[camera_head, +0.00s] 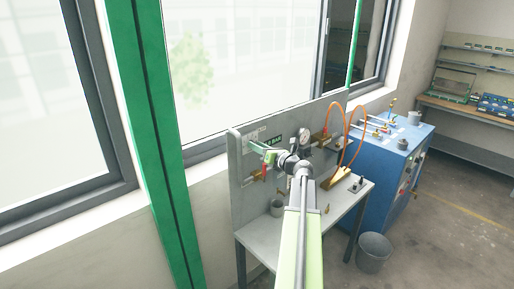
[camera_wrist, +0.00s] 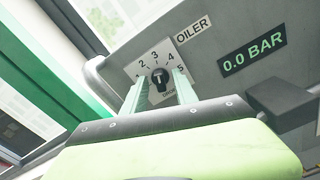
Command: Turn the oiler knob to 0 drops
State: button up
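The oiler knob (camera_wrist: 160,77) is a small dark round knob with a pale mark, on a white dial plate (camera_wrist: 143,62) numbered 1 to 5 below the OILER label (camera_wrist: 193,31). The lower part of the dial is partly hidden by my fingers, and the exact setting is too small to tell. My gripper (camera_wrist: 161,76) is open, with one pale green finger on each side of the knob in the wrist view. I cannot tell whether the fingers touch it. In the head view my gripper (camera_head: 260,150) is at the grey panel (camera_head: 240,190), and the knob cannot be made out.
A 0.0 BAR sign (camera_wrist: 252,53) is right of the dial. The head view shows a pressure gauge (camera_head: 304,137), orange hoses (camera_head: 344,118), a bench (camera_head: 262,236) with a grey cup (camera_head: 276,208), a blue cabinet (camera_head: 385,165) and a bin (camera_head: 373,253). Open floor lies at right.

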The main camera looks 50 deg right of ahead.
jog(key=shift+c, duration=0.2)
grip_shut()
